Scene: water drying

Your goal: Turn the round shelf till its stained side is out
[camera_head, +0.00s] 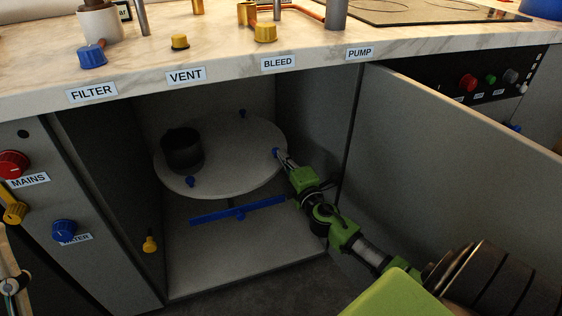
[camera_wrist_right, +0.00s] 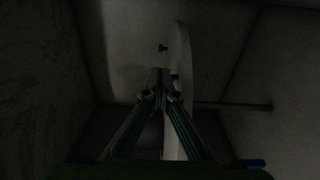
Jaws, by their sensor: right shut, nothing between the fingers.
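The round shelf (camera_head: 235,150) is a pale disc inside the open cabinet under the counter. Small blue pegs stand around its rim: one at the back (camera_head: 242,113), one at the front left (camera_head: 190,181) and one at the right (camera_head: 275,152). A dark pot (camera_head: 183,150) stands on its left part. I cannot make out a stain. My right gripper (camera_head: 281,157) is shut and empty, its tips at the right rim close to the right peg; contact is unclear. In the dark right wrist view, the shut fingertips (camera_wrist_right: 160,92) are beside the shelf's pale edge (camera_wrist_right: 183,55).
A blue bar (camera_head: 238,210) lies below the shelf, above the cabinet floor (camera_head: 235,250). The open door (camera_head: 450,160) stands to the right of my right arm. The counter edge (camera_head: 220,75) hangs above the opening. A yellow knob (camera_head: 150,244) is at the lower left.

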